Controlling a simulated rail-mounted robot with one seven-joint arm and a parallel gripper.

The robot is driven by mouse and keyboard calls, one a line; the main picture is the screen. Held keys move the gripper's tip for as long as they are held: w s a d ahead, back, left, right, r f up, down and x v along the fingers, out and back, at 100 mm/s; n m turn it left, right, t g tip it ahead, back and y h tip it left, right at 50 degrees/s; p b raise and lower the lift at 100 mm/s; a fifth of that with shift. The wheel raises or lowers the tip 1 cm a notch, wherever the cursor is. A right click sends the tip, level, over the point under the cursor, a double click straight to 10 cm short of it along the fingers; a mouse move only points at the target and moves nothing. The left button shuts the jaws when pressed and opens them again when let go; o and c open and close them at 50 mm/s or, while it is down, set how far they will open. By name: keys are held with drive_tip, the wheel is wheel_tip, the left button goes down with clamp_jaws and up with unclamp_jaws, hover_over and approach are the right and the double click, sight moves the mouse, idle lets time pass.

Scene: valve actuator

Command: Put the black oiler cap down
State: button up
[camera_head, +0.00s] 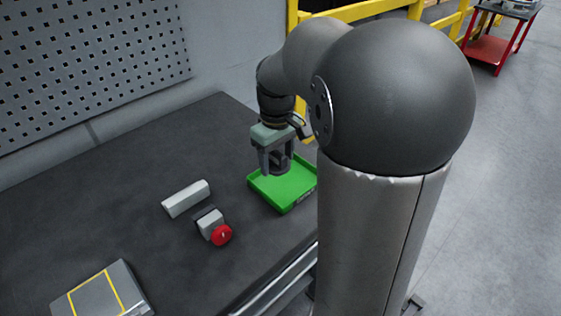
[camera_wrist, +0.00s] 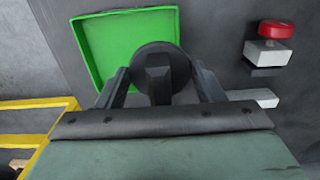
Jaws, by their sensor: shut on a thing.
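My gripper (camera_head: 276,165) is shut on the black oiler cap (camera_head: 279,161), above the green tray (camera_head: 306,187). In the wrist view the cap (camera_wrist: 158,62) shows as a dark round disc with a raised bar, between my two fingers (camera_wrist: 160,88). Part of the green tray (camera_wrist: 105,45) shows behind and to the left of the cap. The cap hides part of the tray floor. I cannot tell how far the cap is above the tray floor.
A grey block with a red round knob (camera_head: 222,235) stands left of the tray, beside a pale bar (camera_head: 186,198). A grey plate with yellow lines (camera_head: 103,293) lies at the near left. The dark table (camera_head: 110,195) is mostly clear. A yellow rail (camera_head: 350,12) stands behind.

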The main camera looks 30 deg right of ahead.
drive_tip(key=w+d+f, duration=0.1)
drive_tip(key=f, duration=0.1)
drive_tip(key=w+d+f, duration=0.1)
drive_tip(key=d+f, duration=0.1)
drive_tip(key=w+d+f, duration=0.1)
drive_tip(key=f, duration=0.1)
drive_tip(key=shift+w+d+p, duration=0.2)
drive_tip(key=shift+p, duration=0.1)
drive_tip(key=shift+f, duration=1.6)
drive_tip(key=shift+f, duration=0.2)
drive_tip(key=o, duration=1.1)
drive_tip(key=shift+r, duration=0.1)
